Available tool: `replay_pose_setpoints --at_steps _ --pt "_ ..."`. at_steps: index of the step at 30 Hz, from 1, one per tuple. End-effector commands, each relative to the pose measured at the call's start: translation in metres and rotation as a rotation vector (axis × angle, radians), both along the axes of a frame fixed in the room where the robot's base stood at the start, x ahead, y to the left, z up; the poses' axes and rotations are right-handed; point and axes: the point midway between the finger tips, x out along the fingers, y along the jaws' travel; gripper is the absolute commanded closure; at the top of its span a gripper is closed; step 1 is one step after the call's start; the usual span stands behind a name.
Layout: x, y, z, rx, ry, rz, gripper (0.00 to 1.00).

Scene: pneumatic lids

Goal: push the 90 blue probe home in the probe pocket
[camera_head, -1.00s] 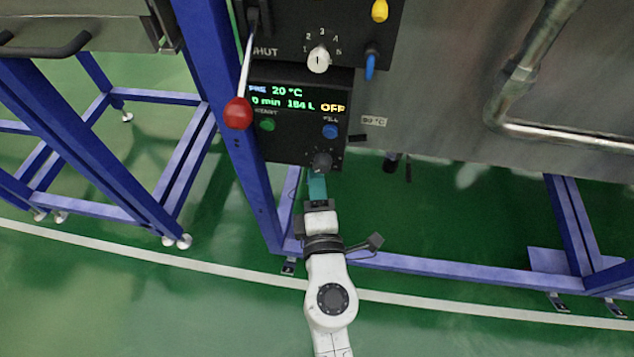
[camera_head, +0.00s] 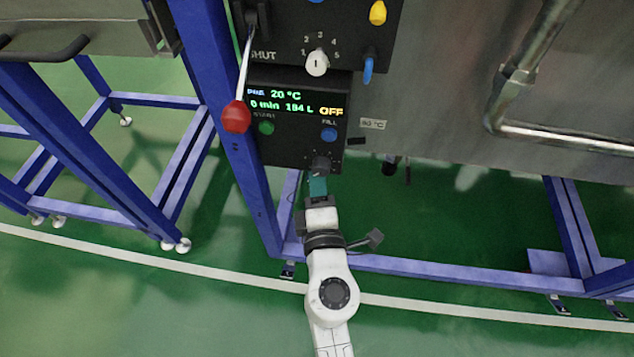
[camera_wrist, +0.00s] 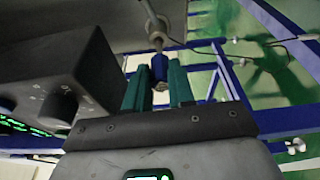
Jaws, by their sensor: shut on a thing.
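My gripper (camera_wrist: 157,88) shows in the wrist view with its two teal fingers on either side of a small blue piece, which I take to be the blue probe (camera_wrist: 160,67). It is shut on this piece. Past the probe, a grey metal stub (camera_wrist: 156,35) points toward it; I cannot tell whether this is the probe pocket or whether they touch. In the head view my gripper (camera_head: 317,184) is just below the black knob of the control box, and the probe is hidden there.
The control box (camera_head: 285,146) with its black knob (camera_head: 321,164) is close to my gripper; the knob also shows left in the wrist view (camera_wrist: 60,105). A red-balled lever (camera_head: 236,117) hangs at the left. A blue frame post (camera_head: 215,80) and a steel tank (camera_head: 450,90) flank the box.

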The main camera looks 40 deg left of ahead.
Motion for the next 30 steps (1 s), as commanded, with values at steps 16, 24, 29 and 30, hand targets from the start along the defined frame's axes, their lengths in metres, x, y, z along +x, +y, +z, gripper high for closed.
replay_pose_setpoints --at_steps 16,24,29,30 --pt "0.010 0.006 0.000 0.001 -0.001 0.000 1.00" --pt "0.014 0.009 0.000 0.001 0.000 0.000 1.00" --pt "0.017 0.010 0.000 0.001 0.000 0.000 1.00" --pt "0.017 0.011 0.000 0.001 0.000 0.000 1.00"
